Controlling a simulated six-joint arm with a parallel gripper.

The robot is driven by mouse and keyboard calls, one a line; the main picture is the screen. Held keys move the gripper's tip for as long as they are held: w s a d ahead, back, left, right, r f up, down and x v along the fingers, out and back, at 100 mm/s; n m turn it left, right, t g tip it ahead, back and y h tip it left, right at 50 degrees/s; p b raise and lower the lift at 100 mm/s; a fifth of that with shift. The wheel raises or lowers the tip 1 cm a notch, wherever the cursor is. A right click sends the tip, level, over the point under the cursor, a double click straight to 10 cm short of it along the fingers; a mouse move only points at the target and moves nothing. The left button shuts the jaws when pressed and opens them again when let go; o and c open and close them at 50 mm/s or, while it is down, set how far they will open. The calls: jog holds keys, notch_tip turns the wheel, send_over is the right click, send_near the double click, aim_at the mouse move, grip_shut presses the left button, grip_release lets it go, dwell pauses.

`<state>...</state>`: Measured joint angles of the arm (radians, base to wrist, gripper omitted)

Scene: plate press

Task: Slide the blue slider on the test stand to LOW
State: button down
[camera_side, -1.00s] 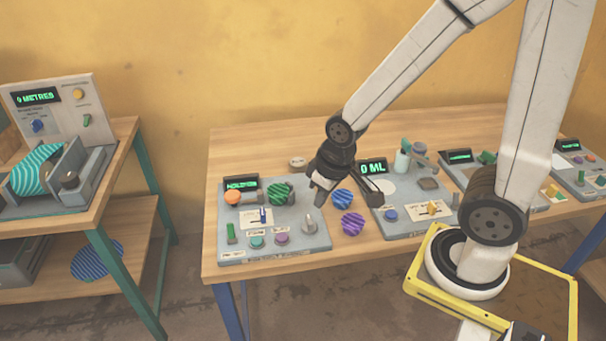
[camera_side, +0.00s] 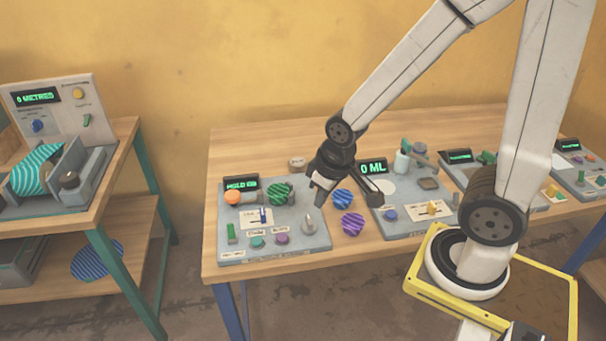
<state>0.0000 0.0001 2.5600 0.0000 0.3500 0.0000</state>
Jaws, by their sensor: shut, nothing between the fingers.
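A small blue slider (camera_side: 264,216) stands upright on a white label on the left grey panel (camera_side: 290,247), which sits on the wooden table. The lettering beside the slider is too small to read. My gripper (camera_side: 316,203) is shut and empty, pointing down over the right part of this panel. Whether the fingertips touch the knob cannot be told.
The left panel also holds a green display (camera_side: 241,183), an orange ball (camera_side: 232,197), a green striped disc (camera_side: 280,194), a green lever (camera_side: 231,233) and two buttons. Blue (camera_side: 342,199) and purple (camera_side: 352,224) striped discs lie right of it. More panels stand further right.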

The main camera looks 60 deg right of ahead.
jog(key=c, duration=1.3)
grip_release()
jog(key=o, duration=0.7)
jog(key=shift+w, duration=0.15)
jog(key=shift+o, duration=1.2)
jog(key=shift+w, duration=0.25)
jog(key=n+g, duration=0.3)
jog(key=n, duration=0.6)
send_over(262, 211)
notch_tip(262, 211, down, 6)
jog(key=shift+f, duration=0.15)
jog(key=shift+s+f, duration=0.1)
jog(key=shift+f, duration=3.8)
